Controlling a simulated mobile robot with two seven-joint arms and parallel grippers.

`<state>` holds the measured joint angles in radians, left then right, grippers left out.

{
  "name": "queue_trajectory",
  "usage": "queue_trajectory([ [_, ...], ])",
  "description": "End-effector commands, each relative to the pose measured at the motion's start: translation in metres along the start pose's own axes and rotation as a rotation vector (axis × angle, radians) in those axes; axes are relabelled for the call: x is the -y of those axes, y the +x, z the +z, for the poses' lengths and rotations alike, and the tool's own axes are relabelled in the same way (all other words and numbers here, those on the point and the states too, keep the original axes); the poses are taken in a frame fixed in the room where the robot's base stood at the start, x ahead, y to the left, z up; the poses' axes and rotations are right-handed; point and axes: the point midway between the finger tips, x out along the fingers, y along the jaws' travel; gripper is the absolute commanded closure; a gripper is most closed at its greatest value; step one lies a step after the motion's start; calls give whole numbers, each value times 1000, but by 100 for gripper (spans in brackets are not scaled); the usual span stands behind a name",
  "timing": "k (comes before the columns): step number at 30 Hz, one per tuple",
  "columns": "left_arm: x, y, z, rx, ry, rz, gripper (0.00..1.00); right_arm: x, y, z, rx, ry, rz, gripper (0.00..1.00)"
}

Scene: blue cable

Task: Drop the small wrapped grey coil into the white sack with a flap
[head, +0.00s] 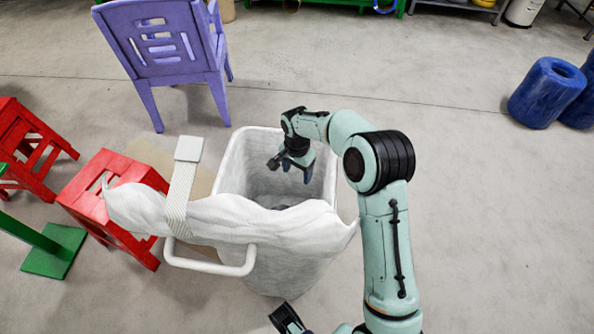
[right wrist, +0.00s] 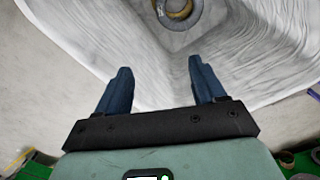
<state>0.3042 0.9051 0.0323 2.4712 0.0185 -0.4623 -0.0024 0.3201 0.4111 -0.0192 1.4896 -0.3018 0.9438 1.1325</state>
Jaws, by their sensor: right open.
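The white sack (head: 232,165) stands upright on the floor with its mouth open, and its crumpled flap (head: 255,222) hangs over the near side. Its inside wall also shows in the right wrist view (right wrist: 100,30). My right gripper (head: 291,170) is open and empty over the sack's mouth; its two blue fingers are apart in the right wrist view (right wrist: 160,68). A grey ring-shaped coil (right wrist: 180,20) with a yellow inner part lies at the sack's bottom, cut off by the top edge of that view. A dark part of mine, possibly the left gripper (head: 287,318), shows at the bottom edge.
A purple chair (head: 160,45) stands behind the sack to the left. A red stool (head: 110,185) is close to the sack's left side, with another red stool (head: 30,145) farther left. Blue cylinders (head: 547,93) stand far right. The floor right of my arm is clear.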

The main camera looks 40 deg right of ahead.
Motion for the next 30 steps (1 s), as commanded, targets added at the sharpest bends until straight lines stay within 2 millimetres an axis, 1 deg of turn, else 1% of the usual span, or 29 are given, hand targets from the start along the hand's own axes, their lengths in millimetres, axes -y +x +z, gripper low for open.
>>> queue_trajectory([
  [5,-3,-8,11,30,3,1,100,2,-36,0,-3,-2,-7,31],
  [7,-4,-12,16,44,4,2,100,1,-53,0,-4,-1,-8,31],
  [12,-6,-18,21,58,4,0,100,1,-91,0,-4,0,-9,31],
  [16,-6,-22,23,64,3,-1,100,1,-112,0,-3,0,-8,31],
  [18,-6,-23,24,66,3,-2,100,1,-120,0,-2,0,-7,31],
  [21,-6,-23,24,68,3,-2,100,1,-127,0,-2,0,-6,31],
  [30,-6,-23,24,69,2,-3,100,0,-129,0,-2,0,-5,31],
])
